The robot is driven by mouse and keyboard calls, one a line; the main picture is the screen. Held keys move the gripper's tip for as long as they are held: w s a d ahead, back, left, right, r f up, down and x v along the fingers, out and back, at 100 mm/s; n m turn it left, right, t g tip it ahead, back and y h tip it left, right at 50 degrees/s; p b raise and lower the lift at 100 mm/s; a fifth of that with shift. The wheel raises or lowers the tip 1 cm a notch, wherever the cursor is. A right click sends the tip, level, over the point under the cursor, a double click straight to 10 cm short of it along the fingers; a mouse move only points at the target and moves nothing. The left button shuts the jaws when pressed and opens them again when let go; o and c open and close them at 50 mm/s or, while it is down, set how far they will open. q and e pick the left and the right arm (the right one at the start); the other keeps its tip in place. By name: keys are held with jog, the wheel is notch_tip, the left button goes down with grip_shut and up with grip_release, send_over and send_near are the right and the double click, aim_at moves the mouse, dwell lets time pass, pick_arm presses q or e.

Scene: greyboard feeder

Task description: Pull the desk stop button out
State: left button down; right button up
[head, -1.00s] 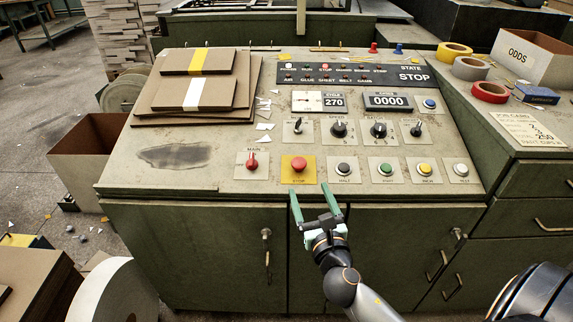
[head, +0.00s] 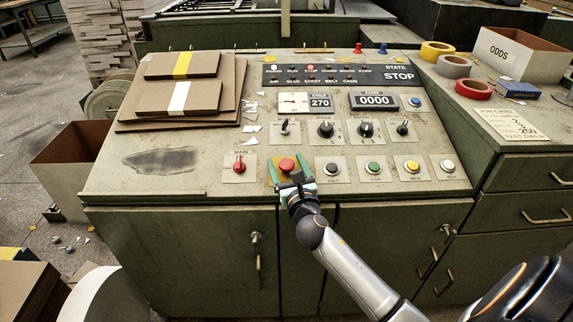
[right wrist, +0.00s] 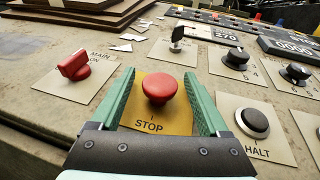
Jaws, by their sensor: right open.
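The red mushroom stop button (head: 287,165) sits on a yellow plate marked STOP on the sloping desk panel. It also shows in the right wrist view (right wrist: 158,88), centred between my fingers. My right gripper (head: 289,173) is open, its green fingers on either side of the button; in the right wrist view the gripper (right wrist: 165,103) shows a gap between each finger and the red cap. I cannot see it touching the button. My left gripper is not in view.
The red MAIN switch (right wrist: 73,66) is left of the button and the black HALT button (right wrist: 253,122) is right of it. Green, yellow and white buttons follow further right. Stacked boards (head: 183,95) lie at the panel's upper left.

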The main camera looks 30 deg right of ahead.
grip_shut()
dwell(0.5)
dwell(0.8)
